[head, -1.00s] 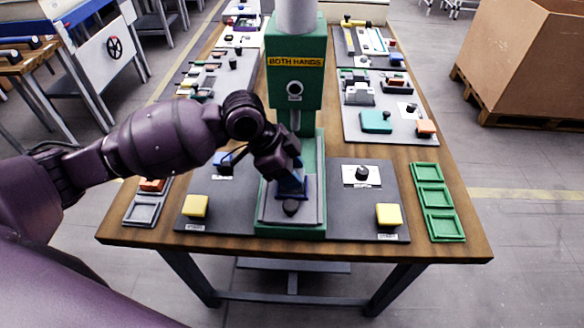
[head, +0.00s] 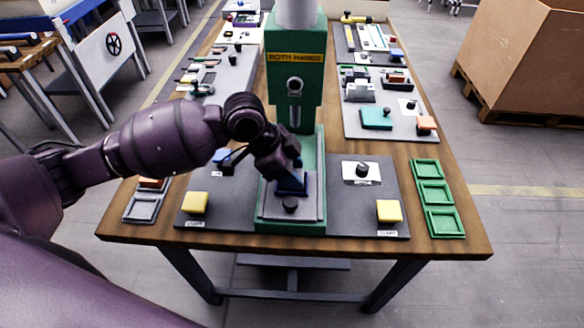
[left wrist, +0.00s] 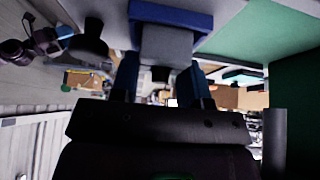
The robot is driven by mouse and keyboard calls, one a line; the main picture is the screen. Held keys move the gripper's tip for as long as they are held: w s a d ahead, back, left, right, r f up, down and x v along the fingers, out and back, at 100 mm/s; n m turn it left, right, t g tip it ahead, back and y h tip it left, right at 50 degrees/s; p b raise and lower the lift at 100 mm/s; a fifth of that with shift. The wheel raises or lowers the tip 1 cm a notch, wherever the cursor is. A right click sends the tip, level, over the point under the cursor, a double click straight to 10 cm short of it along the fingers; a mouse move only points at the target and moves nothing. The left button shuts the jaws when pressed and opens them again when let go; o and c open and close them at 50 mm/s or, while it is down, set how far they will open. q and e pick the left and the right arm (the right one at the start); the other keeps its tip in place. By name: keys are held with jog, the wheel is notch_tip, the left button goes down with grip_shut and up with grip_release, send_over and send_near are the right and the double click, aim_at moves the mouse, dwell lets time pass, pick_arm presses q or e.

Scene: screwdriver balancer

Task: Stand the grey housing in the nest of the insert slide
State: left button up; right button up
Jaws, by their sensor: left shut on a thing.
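The insert slide (head: 309,211) is a grey plate with a dark knob (head: 291,204) at the front of the green press. Its blue nest (head: 293,188) shows partly under my left gripper (head: 289,174). In the left wrist view my left gripper (left wrist: 160,80) has its two blue fingers shut on the grey housing (left wrist: 166,46). The housing's far end is at the blue nest (left wrist: 172,13); I cannot tell whether it is fully seated. In the head view the gripper hides the housing. My right gripper is out of view.
The green press (head: 294,75) rises right behind the slide. Yellow buttons flank it at left (head: 195,203) and right (head: 389,211). Green trays (head: 434,196) lie at the right edge and a grey tray (head: 142,208) at the left. Boards with parts line the back.

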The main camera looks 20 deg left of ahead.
pick_arm(q)
jog(key=shift+f, duration=0.15)
jog(key=o, duration=1)
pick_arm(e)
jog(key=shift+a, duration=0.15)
pick_arm(q)
jog(key=p+v, duration=0.1)
jog(key=v, duration=0.9)
jog(key=shift+s+a+r+p, duration=0.1)
jog(key=shift+a+r+p, duration=0.05)
jog(key=shift+r+p, duration=0.2)
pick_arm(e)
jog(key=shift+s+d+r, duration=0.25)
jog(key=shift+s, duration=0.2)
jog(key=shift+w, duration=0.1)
